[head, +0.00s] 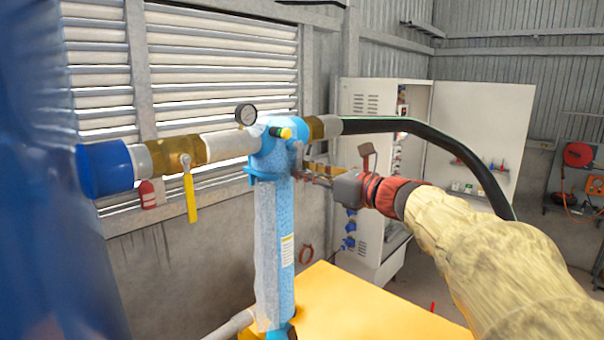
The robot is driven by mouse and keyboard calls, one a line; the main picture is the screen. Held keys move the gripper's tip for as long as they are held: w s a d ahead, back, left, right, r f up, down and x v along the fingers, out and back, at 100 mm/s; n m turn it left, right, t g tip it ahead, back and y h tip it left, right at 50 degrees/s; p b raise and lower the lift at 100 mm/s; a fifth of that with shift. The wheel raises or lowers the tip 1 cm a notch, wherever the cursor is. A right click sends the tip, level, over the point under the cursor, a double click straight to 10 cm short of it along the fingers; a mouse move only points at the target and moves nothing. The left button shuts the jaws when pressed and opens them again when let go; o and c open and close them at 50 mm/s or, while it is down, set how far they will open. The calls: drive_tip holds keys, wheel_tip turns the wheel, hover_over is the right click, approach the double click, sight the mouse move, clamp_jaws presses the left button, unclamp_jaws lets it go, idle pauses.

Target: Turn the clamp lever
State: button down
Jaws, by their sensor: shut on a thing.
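A blue receiver tank (273,235) stands upright with a blue head on top. My gripper (304,176) reaches in from the right, just below the head on the tank's right side. It is shut on a small part there, which I take to be the clamp lever; the fingers mostly hide it and its angle cannot be told. A short yellow handle with a black end (284,132) sticks out of the head above my gripper. A long yellow valve lever (190,198) hangs straight down from the brass fitting on the left pipe.
A round gauge (245,114) stands on top of the pipe. A black hose (440,146) arches rightward behind my arm. A yellow surface (350,304) lies below. An open grey cabinet (378,110) stands behind. A large blurred blue shape (40,180) fills the left edge.

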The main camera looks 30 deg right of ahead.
drive_tip(key=shift+f+n+b, duration=0.15)
drive_tip(key=shift+n+b, duration=0.15)
drive_tip(key=shift+b, duration=0.15)
drive_tip(key=shift+w+d+r+n+b, duration=0.3)
drive_tip(key=shift+d+r+n+b, duration=0.65)
drive_tip(key=shift+n+b, duration=1.7)
drive_tip(key=shift+w+d+r+n+b, duration=0.35)
drive_tip(key=shift+d+r+n+b, duration=0.65)
drive_tip(key=shift+n+b, duration=1.65)
drive_tip(key=shift+w+d+r+n+b, duration=0.3)
drive_tip(key=shift+d+r+n+b, duration=0.65)
drive_tip(key=shift+n+b, duration=1.7)
drive_tip(key=shift+a+r+n+p, duration=0.2)
drive_tip(key=shift+n+p, duration=0.45)
drive_tip(key=shift+p, duration=0.05)
drive_tip(key=c, duration=2)
unclamp_jaws()
drive_tip(key=shift+a, duration=0.1)
drive_tip(key=shift+o, duration=1)
